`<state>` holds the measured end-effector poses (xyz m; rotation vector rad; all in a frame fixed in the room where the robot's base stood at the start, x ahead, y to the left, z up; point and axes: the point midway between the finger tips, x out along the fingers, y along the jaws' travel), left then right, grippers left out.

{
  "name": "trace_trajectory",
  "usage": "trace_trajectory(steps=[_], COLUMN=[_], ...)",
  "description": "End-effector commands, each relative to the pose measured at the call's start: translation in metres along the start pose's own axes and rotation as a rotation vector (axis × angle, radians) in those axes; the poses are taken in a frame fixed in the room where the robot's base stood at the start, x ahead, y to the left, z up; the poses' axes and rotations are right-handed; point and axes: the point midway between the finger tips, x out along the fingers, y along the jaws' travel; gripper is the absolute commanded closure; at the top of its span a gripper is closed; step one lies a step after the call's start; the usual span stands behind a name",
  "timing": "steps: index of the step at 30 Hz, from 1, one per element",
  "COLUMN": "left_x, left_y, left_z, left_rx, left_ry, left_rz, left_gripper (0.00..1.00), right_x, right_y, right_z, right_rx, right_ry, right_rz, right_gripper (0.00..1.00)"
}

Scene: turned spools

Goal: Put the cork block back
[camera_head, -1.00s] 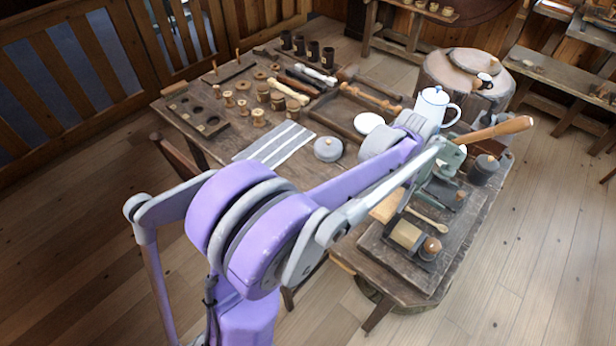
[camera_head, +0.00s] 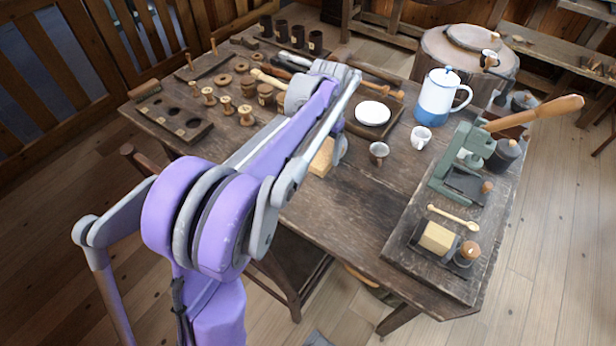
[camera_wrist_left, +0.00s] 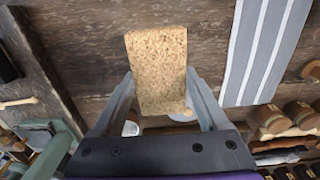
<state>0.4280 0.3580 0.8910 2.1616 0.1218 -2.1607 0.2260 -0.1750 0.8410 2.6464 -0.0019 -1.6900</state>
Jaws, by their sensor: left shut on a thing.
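The cork block (camera_head: 322,158) is a pale, speckled slab over the front middle of the table. It also shows in the left wrist view (camera_wrist_left: 160,55). My left gripper (camera_wrist_left: 160,82) is shut on the cork block, with one finger on each side of it. In the head view the gripper (camera_head: 336,150) is partly hidden by my own left arm. The block appears held above the dark wooden table (camera_head: 350,215), though its height is hard to tell. My right gripper is not in view.
A board (camera_head: 390,252) at the right bears a green press (camera_head: 460,165), a yellowish block (camera_head: 437,238) and a spoon. A white-blue pot (camera_head: 438,98), two small cups and a white plate (camera_head: 372,113) stand behind. Spools (camera_head: 226,104) are at the left. The table's front middle is clear.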

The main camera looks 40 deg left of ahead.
Motion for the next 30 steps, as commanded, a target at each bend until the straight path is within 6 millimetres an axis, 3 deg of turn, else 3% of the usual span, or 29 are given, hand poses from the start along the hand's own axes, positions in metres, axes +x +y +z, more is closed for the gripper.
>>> trace_trajectory(steps=[5,12,20,25,30], left_x=[0.009,0.052,0.074,0.099,0.102], left_y=[-0.004,-0.004,-0.004,-0.004,-0.004], left_z=[-0.001,-0.001,-0.001,-0.001,-0.001], left_rx=[0.004,0.004,0.004,0.005,0.004], left_ry=[0.001,0.002,0.002,0.002,0.002], left_rz=[0.0,0.0,0.0,0.0,0.0], left_gripper=[0.94,0.94,0.94,0.94,0.94], right_x=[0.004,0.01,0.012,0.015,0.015], right_y=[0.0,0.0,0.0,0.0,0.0], right_z=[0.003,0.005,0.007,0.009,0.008], right_rx=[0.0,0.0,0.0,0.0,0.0], right_ry=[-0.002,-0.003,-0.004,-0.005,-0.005], right_rz=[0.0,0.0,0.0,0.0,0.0], right_gripper=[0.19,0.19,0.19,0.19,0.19])
